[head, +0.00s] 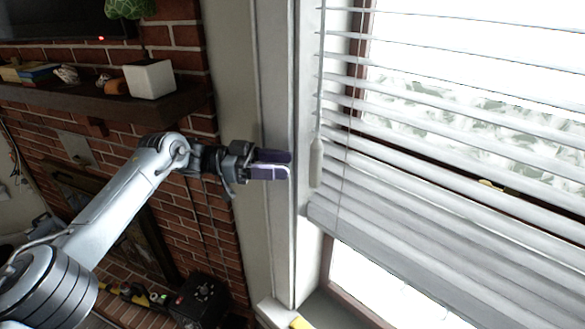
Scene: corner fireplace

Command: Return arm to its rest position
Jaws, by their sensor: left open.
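My left gripper (289,166) is in the middle of the head view, in front of the white window frame. Its dark and purple fingers point right and are open with nothing seen between them. My left arm reaches up to it from the lower left corner. A pale pull-cord handle (316,163) hangs just right of the fingertips; I cannot tell whether they touch. White window blinds (430,170) fill the right side, with their bottom edge hanging at a slant above the sill. My right gripper is not in view.
A brick fireplace wall (190,225) stands at left. A dark mantel shelf (60,98) holds a white cube planter (149,79) and small items. A black box (200,300) is on the floor below. A window sill (335,312) runs along the bottom right.

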